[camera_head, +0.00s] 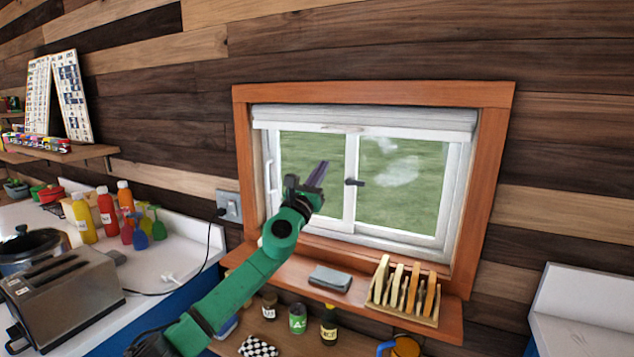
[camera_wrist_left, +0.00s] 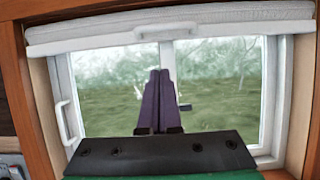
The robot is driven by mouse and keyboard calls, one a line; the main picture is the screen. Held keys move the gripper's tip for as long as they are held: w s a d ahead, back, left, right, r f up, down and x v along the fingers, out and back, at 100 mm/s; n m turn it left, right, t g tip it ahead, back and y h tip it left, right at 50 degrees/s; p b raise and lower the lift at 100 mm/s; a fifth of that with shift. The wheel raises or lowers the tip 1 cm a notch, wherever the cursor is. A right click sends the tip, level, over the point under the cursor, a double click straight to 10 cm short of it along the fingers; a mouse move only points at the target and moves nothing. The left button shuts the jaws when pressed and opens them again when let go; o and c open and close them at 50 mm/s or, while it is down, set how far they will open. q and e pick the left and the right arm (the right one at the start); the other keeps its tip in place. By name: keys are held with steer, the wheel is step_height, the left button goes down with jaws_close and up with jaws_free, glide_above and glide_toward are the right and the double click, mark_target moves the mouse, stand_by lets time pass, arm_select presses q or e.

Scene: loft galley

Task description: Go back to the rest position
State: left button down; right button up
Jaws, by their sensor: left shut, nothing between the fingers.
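My left gripper (camera_head: 318,174) is raised in front of the window (camera_head: 405,185), on a green arm that comes in from the lower left. Its dark purple fingers are together with nothing between them. In the left wrist view the gripper (camera_wrist_left: 158,85) points at the window panes (camera_wrist_left: 215,75), its fingers closed side by side. The window's dark latch (camera_head: 354,182) shows just right of the fingers, apart from them in the picture. My right gripper is not in view.
Jars stand on a lower shelf. At left, a toaster (camera_head: 64,300), a pot (camera_head: 35,250) and several bottles (camera_head: 106,214) crowd the counter.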

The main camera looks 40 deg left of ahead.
arm_select(q)
steer(key=v, duration=0.3)
steer(key=shift+w+d+f+b, duration=0.15)
steer(key=shift+w+f+b, duration=0.1)
steer(key=shift+b, duration=0.1)
steer(key=shift+s, duration=0.15)
